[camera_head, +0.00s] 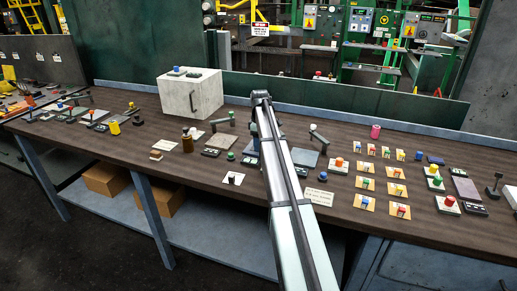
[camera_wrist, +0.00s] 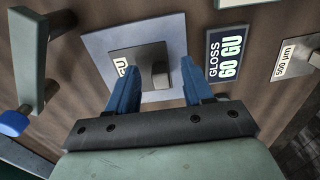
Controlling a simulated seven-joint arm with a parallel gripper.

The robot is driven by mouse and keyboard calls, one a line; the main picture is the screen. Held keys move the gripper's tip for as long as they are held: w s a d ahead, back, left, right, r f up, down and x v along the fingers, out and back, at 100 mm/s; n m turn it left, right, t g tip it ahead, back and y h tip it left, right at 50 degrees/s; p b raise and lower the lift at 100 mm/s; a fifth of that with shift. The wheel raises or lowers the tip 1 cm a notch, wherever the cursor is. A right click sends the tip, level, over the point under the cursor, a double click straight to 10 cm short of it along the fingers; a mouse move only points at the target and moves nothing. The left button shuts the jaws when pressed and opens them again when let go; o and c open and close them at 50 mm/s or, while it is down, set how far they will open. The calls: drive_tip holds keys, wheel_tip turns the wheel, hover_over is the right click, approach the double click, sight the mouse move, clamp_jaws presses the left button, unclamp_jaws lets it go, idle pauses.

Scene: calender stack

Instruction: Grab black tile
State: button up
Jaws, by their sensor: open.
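A dark grey to black square tile (camera_wrist: 146,54) with a raised grey knob lies on a pale grey square plate (camera_wrist: 104,42) in the wrist view. A white label on the tile is partly hidden by my left finger. My gripper (camera_wrist: 158,65) is open, its two blue fingers on either side of the knob as seen from the wrist, with nothing held. Whether the fingers touch the tile cannot be told. In the head view my arm hides the tile, and the fingers do not show clearly.
A black sign reading "GLOSS 60 GU" (camera_wrist: 229,56) lies right of the plate, with a "500 µm" card (camera_wrist: 296,56) beyond. A grey handle-like stand with a blue end (camera_wrist: 14,122) is at left. A white box (camera_head: 190,95) stands at the back of the bench.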

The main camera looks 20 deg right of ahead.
clamp_jaws()
idle(0.4)
drive_tip(key=shift+r, duration=0.15)
